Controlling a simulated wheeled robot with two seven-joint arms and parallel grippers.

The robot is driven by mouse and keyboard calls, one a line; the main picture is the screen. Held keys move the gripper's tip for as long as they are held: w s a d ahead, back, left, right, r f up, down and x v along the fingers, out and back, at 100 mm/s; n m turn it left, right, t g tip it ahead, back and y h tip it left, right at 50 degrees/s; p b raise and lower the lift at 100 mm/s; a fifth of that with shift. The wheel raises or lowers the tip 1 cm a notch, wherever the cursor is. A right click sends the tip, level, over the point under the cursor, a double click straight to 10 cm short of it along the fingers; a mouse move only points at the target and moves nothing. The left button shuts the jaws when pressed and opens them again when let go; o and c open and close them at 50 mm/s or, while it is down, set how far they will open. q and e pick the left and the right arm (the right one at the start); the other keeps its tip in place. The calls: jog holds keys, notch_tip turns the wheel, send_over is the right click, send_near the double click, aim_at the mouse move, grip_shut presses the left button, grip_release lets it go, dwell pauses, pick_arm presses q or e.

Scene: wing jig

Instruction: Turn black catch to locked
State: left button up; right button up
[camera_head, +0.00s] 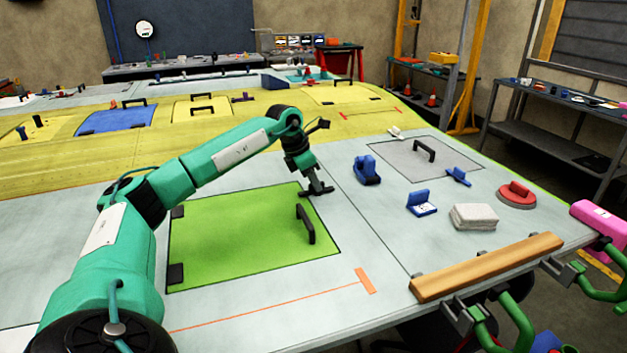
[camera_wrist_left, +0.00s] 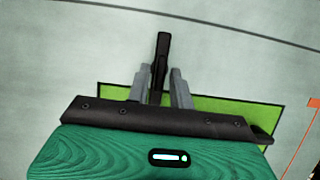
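The black catch (camera_wrist_left: 162,48) is a slim bar in the left wrist view. Its visible far end points away from the green panel, over the grey skin. My left gripper (camera_wrist_left: 160,82) has its two grey fingers close on either side of the catch. I cannot tell whether both touch it. In the head view the left gripper (camera_head: 317,190) is down at the far right corner of the green panel (camera_head: 235,235). There the gripper partly hides the catch, and its exact angle is unclear. My right gripper is not in view.
A black handle (camera_head: 305,224) stands on the green panel near the gripper. To the right are a blue tool (camera_head: 367,170), a blue block (camera_head: 421,204), a white pad (camera_head: 474,217) and a red disc (camera_head: 516,195). A wooden bar (camera_head: 487,266) lies along the front edge.

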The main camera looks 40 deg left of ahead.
pick_arm(q)
jog(key=shift+o, duration=0.6)
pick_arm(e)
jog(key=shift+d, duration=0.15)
